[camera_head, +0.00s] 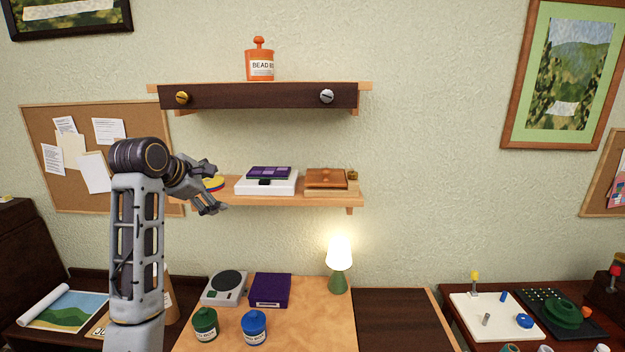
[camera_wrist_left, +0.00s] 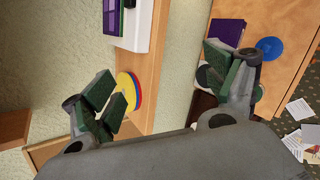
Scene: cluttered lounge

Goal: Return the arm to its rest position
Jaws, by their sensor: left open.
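My left arm rises from the bottom left of the head view. Its gripper (camera_head: 212,184) is open at the left end of the lower wall shelf (camera_head: 225,199). In the left wrist view the two finger pads of the gripper (camera_wrist_left: 170,85) are spread wide, with nothing between them. A stack of yellow, red and blue discs (camera_head: 214,183) lies on the shelf just behind the fingers, and also shows in the left wrist view (camera_wrist_left: 128,90). I cannot tell whether a finger touches the discs. My right gripper is not in view.
The lower shelf also holds a white box (camera_head: 266,186) and a wooden box (camera_head: 326,179). The upper shelf (camera_head: 270,97) carries an orange jar (camera_head: 260,64). On the table below stand a green jar (camera_head: 205,325), a blue jar (camera_head: 254,328), a purple box (camera_head: 270,291) and a lit lamp (camera_head: 338,262).

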